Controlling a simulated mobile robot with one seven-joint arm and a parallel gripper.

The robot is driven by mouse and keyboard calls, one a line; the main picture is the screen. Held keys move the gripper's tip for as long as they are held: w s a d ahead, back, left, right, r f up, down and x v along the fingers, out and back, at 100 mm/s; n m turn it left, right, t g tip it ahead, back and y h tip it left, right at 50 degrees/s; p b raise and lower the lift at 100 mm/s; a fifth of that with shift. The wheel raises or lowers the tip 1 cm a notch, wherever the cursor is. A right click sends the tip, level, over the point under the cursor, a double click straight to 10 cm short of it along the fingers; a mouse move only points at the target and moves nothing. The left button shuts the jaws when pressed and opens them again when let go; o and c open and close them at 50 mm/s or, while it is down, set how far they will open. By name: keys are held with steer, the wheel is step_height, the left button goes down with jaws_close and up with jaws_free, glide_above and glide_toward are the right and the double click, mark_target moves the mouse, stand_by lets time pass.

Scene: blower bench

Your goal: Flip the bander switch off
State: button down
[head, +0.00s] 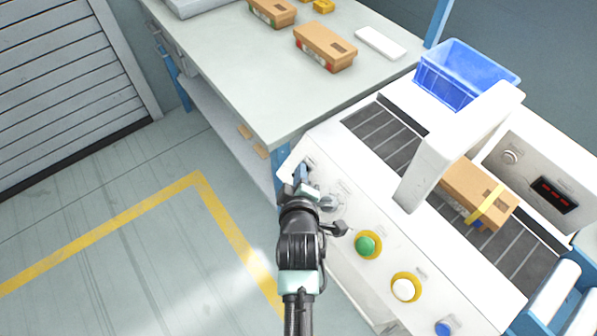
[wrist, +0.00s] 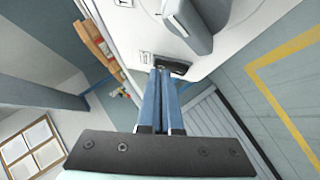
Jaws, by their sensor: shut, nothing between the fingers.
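The bander (head: 345,290) is a white machine with a sloping front panel of controls. Its switch (wrist: 181,68) shows in the wrist view as a small dark rocker in a dark frame, right at my fingertips. A small label sits beside it. My gripper (wrist: 163,74) is shut and empty, its blue fingers together. The tips overlap the switch's left part in the picture; whether they touch it I cannot tell. In the head view my gripper (head: 301,172) is at the panel's upper left end and hides part of it. The rocker's position is not clear.
A large grey knob (wrist: 187,24) stands close beside the switch. Green (head: 365,245), white (head: 403,290) and blue (head: 443,327) buttons line the panel. A banded carton (head: 474,190) sits under the bander's arch. A grey table (head: 225,75) adjoins. The floor at left is clear.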

steer(key=shift+d, duration=0.1)
steer(key=shift+r+p, duration=0.75)
steer(key=shift+p, duration=0.05)
steer(key=shift+r, duration=0.1)
